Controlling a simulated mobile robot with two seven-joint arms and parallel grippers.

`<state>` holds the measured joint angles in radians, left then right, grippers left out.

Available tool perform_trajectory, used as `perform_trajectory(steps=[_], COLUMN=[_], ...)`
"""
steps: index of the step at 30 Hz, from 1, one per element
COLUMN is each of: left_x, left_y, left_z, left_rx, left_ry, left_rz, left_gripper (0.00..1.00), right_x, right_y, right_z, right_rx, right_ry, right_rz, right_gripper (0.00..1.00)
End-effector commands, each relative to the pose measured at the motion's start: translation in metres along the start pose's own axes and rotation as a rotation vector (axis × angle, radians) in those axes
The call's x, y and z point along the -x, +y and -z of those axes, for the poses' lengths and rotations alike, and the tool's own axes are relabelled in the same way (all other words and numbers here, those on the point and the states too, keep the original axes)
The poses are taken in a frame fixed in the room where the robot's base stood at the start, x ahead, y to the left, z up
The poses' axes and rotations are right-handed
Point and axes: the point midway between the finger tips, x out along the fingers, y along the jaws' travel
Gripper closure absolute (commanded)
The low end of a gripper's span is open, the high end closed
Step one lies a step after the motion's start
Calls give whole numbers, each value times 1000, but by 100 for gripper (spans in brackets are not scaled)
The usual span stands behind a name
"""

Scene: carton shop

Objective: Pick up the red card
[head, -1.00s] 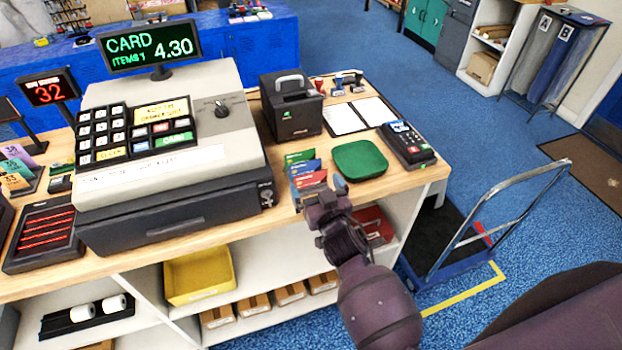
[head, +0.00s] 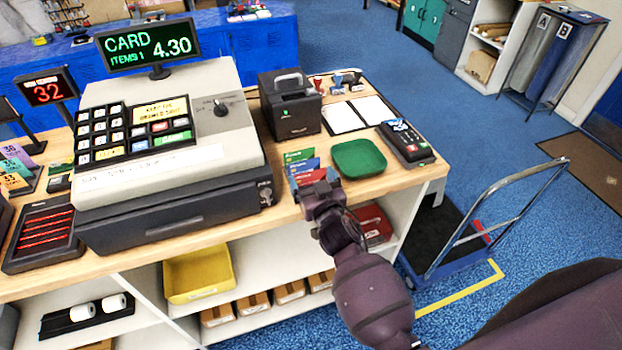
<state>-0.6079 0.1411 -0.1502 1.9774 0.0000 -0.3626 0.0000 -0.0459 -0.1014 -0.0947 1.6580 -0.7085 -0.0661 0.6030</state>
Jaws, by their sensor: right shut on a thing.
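The red card (head: 311,176) stands at the front of a small group of cards on the counter, in front of the blue card (head: 304,166) and the green card (head: 298,156). My right gripper (head: 321,190) is at the counter's front edge, shut on the red card's lower right part. The fingers hide that part of the card and much of the holder below. The card's upper edge is still close to the other cards. My left gripper is not in view.
A green tray (head: 359,158) lies just right of the cards, with a card terminal (head: 408,146) beyond it. The cash register (head: 170,150) stands close on the left. A blue hand truck (head: 455,240) is on the floor at right.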

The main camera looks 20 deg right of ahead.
Motion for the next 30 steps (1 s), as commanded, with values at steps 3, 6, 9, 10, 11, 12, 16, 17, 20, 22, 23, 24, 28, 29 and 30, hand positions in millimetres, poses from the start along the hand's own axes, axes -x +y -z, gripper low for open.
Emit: perform_trajectory(steps=[3, 6, 9, 10, 11, 12, 16, 17, 20, 22, 23, 24, 28, 29, 30], left_x=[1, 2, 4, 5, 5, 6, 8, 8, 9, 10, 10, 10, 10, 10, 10], left_y=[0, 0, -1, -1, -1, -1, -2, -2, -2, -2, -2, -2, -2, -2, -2], left_z=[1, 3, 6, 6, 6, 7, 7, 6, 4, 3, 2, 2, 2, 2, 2], left_rx=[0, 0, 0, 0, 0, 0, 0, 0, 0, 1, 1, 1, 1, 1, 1], left_ry=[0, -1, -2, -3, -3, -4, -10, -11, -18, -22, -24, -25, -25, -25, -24], left_rz=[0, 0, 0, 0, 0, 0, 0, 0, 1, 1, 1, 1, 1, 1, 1], left_gripper=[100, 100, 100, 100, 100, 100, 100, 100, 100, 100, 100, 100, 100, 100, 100], right_x=[0, 0, 0, 0, 0, 0, 0, 0, 0, 0, 0, 0, 0, 0, 0], right_y=[0, 0, 0, 0, 0, 0, 0, 0, 0, 0, 0, 0, 0, 0, 0], right_z=[5, 16, 35, 41, 49, 59, 93, 101, 126, 142, 149, 157, 178, 182, 186], right_rx=[1, 3, 4, 3, 3, 3, 2, 2, 1, 1, 1, 2, 1, 0, 0], right_ry=[1, 3, 4, 5, 6, 6, 6, 7, 6, 6, 5, 6, 4, 3, 3], right_rz=[0, 0, 2, 2, 2, 2, 3, 2, 2, 1, 2, 1, 2, 1, 1], right_gripper=[34, 34, 34, 34, 34, 34, 34, 34, 34, 34, 34, 34, 34, 34, 34])
